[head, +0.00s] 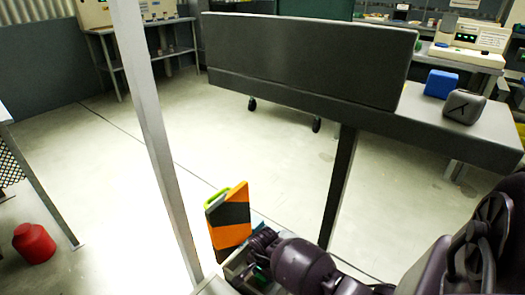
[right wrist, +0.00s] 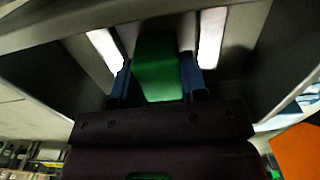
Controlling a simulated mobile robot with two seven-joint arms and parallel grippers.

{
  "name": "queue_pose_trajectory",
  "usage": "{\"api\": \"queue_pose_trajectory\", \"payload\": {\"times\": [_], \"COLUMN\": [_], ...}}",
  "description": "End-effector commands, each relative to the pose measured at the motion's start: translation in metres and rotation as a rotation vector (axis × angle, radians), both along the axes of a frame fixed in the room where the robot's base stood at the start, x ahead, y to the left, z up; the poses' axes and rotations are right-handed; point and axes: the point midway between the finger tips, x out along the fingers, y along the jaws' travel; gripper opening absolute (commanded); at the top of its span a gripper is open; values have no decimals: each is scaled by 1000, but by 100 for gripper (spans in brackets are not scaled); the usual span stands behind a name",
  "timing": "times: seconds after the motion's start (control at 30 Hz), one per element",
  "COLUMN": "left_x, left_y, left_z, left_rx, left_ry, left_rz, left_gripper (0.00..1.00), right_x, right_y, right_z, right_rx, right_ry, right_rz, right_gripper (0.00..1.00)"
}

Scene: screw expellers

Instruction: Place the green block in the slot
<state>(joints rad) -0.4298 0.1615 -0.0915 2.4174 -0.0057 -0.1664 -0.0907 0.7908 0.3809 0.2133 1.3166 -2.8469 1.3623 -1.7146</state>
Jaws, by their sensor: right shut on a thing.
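The green block (right wrist: 157,65) is held between the blue fingers of my right gripper (right wrist: 158,80) in the right wrist view. Its far end reaches between two bright strips in a dark grey structure (right wrist: 60,70). Whether the block is inside a slot or only in front of one, I cannot tell. In the head view my right gripper (head: 256,262) is low at the bottom centre, within or just over a grey box-like frame (head: 232,266). The block is mostly hidden there, and no slot shows clearly. My left gripper is not in view.
An orange and black striped panel (head: 230,222) stands just left of the gripper. A pale post (head: 155,110) rises farther left. A red container (head: 34,243) stands on open floor.

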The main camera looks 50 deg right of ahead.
Motion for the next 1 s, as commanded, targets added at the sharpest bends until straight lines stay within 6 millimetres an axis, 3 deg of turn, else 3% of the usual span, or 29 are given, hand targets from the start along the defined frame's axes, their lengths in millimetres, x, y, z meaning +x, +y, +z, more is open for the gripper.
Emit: {"api": "queue_pose_trajectory", "payload": {"times": [0.37, 0.4, 0.57, 0.87, 1.0], "left_x": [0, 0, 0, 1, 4], "left_y": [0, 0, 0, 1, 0], "left_z": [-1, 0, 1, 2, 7], "left_rx": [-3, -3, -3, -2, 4], "left_ry": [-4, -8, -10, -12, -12], "left_rz": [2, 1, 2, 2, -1], "left_gripper": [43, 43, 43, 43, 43], "right_x": [0, 0, 1, 1, 3], "right_y": [0, 0, 0, 0, -1], "right_z": [-3, -3, -2, -1, 13], "right_rx": [-2, -1, -1, 0, -2], "right_ry": [-1, -1, -3, -3, -8], "right_rz": [2, 1, 1, 0, 1], "right_gripper": [12, 43, 65, 65, 65]}}
